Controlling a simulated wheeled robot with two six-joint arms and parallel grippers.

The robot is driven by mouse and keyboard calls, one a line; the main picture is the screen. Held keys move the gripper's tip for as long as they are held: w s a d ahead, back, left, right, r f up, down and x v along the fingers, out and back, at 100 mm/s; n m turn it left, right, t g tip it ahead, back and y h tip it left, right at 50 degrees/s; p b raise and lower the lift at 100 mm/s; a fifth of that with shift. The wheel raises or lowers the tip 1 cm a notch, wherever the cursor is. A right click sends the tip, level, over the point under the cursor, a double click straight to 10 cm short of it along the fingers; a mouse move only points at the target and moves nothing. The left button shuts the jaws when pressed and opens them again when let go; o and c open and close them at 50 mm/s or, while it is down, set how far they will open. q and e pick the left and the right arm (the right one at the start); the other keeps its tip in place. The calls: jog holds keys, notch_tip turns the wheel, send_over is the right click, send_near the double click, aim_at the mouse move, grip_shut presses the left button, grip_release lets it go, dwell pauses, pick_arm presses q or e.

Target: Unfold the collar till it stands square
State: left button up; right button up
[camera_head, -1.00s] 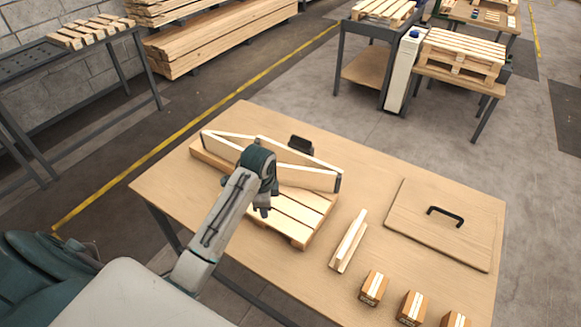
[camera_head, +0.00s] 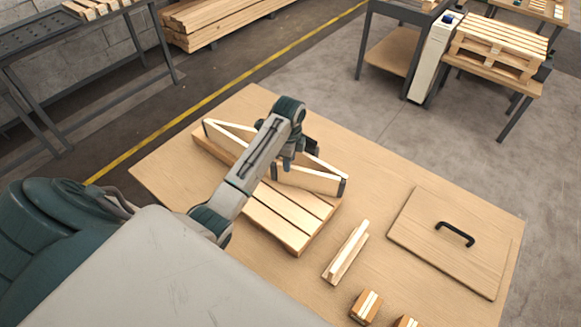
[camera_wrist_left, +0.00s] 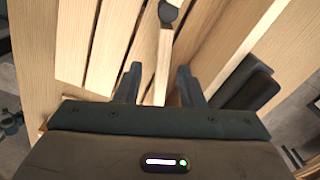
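The collar (camera_head: 310,179) is a flattened wooden frame with dark corner hinges, standing on edge as a narrow diamond on the small pallet (camera_head: 270,222). My left gripper (camera_head: 283,176) is at the middle of the collar's near side and hides part of it. In the left wrist view the gripper (camera_wrist_left: 158,88) is open, with a light collar board (camera_wrist_left: 162,62) between its fingers and gaps on both sides. A dark round hinge (camera_wrist_left: 168,12) tops that board. My right gripper is not in view.
A dark block (camera_wrist_left: 247,85) sits close behind the collar. Right of the pallet lie a narrow wooden piece (camera_head: 346,252), small boxes (camera_head: 366,306) and a board with a black handle (camera_head: 450,240). The table (camera_head: 390,180) has bare room between them.

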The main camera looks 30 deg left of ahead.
pick_arm(q)
send_over(290, 184)
jog(key=f, duration=0.3)
jog(key=w+f, duration=0.1)
jog(key=shift+a+f+p, duration=0.2)
jog(key=shift+f+p, duration=0.15)
jog(key=shift+s+f, duration=0.2)
jog(key=shift+f, duration=0.35)
grip_shut()
